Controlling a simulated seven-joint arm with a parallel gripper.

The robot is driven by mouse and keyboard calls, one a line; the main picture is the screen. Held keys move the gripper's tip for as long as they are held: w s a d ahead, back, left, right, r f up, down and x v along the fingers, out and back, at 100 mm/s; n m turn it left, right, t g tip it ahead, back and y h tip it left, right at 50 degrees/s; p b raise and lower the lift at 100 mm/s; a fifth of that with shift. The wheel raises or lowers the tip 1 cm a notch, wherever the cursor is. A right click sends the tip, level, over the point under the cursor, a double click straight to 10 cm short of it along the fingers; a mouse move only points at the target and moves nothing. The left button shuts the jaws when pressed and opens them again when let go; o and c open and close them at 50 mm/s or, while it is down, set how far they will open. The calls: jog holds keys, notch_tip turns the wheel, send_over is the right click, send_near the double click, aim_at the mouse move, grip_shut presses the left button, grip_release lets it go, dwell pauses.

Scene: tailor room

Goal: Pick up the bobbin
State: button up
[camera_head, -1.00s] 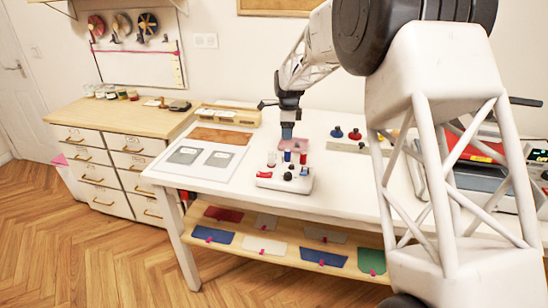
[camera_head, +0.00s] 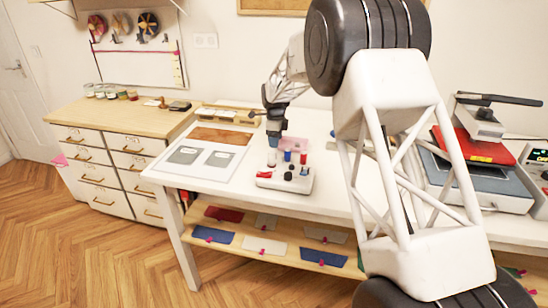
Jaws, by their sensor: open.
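A small white and grey holder (camera_head: 270,183) stands near the front edge of the white table (camera_head: 330,196). Several small spools and knobs stand on it, among them a white spool (camera_head: 271,159), a blue spool (camera_head: 287,155) and a red spool (camera_head: 303,158). Which of them is the bobbin I cannot tell. My gripper (camera_head: 273,142) points down, open, with bluish fingertips right above or around the white spool. At this size I cannot tell whether they touch it.
A pink pad (camera_head: 297,144) lies behind the holder. A white board with two grey panels (camera_head: 222,159) lies to the left, with a brown mat (camera_head: 222,136) behind it. A heat press (camera_head: 470,185) stands at the right. My arm hides the table's middle right.

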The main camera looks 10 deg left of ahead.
jog(key=shift+f, duration=0.7)
jog(key=shift+f, duration=0.15)
jog(key=shift+a+f, duration=0.1)
jog(key=shift+f, duration=2.35)
jog(key=c, duration=1)
